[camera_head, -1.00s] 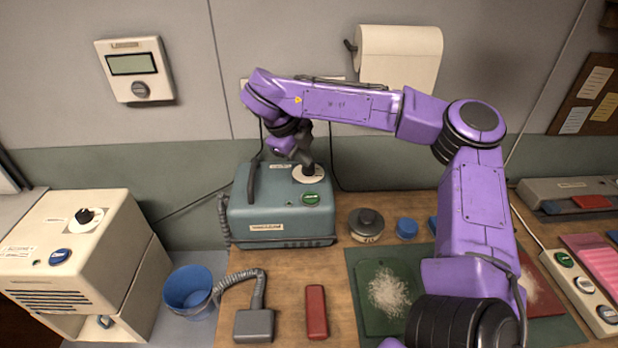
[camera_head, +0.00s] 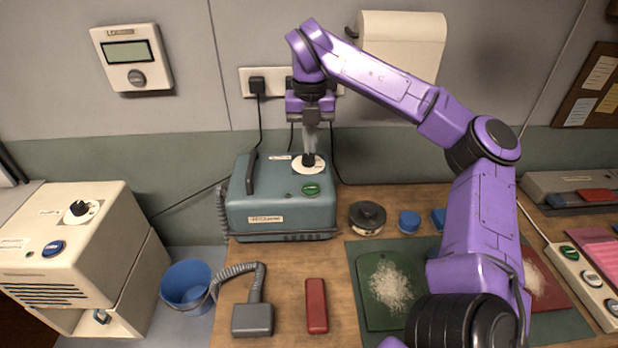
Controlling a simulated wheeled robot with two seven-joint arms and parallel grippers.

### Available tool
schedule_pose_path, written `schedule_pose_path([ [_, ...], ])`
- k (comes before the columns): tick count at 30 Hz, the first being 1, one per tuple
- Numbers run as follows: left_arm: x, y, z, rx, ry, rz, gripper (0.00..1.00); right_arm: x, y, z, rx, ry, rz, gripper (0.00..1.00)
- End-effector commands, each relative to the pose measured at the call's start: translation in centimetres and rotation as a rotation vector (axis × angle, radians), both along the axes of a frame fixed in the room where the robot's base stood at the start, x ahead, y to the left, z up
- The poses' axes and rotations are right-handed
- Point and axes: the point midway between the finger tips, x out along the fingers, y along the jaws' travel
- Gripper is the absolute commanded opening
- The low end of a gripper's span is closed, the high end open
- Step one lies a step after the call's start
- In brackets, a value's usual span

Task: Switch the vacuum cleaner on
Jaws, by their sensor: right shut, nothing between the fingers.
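The vacuum cleaner is a teal box (camera_head: 278,212) on the wooden table, with a dark handle (camera_head: 251,174), a grey hose and a flat grey nozzle (camera_head: 252,320) lying in front. On its top are a white round dial plate with a dark knob (camera_head: 309,160) and a green button (camera_head: 311,189) nearer its front. My right gripper (camera_head: 310,150) points straight down over the knob, fingers shut and empty. Its tips are at or just above the knob; I cannot tell if they touch. My left gripper is not in view.
A beige machine (camera_head: 75,240) with its own knob and buttons stands at left, beside a blue bucket (camera_head: 187,284). A red bar (camera_head: 316,306), a round dark tin (camera_head: 367,217) and a green board (camera_head: 390,290) lie on the table. A wall socket with plugs is behind my gripper.

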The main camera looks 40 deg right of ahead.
Motion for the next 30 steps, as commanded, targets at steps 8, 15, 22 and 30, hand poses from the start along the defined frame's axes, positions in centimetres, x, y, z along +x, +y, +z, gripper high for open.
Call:
schedule_pose_path([
  [8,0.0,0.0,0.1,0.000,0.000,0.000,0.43,-0.1,0.0,-6.3,0.000,0.005,0.000,0.00],
  [15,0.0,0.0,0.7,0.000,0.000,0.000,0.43,0.0,0.0,-9.8,0.001,0.001,0.000,0.00],
  [22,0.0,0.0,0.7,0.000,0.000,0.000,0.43,0.0,0.0,-10.6,0.000,-0.001,0.000,0.00],
  [30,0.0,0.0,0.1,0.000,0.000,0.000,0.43,0.0,0.0,-11.2,-0.001,-0.002,0.000,0.00],
])
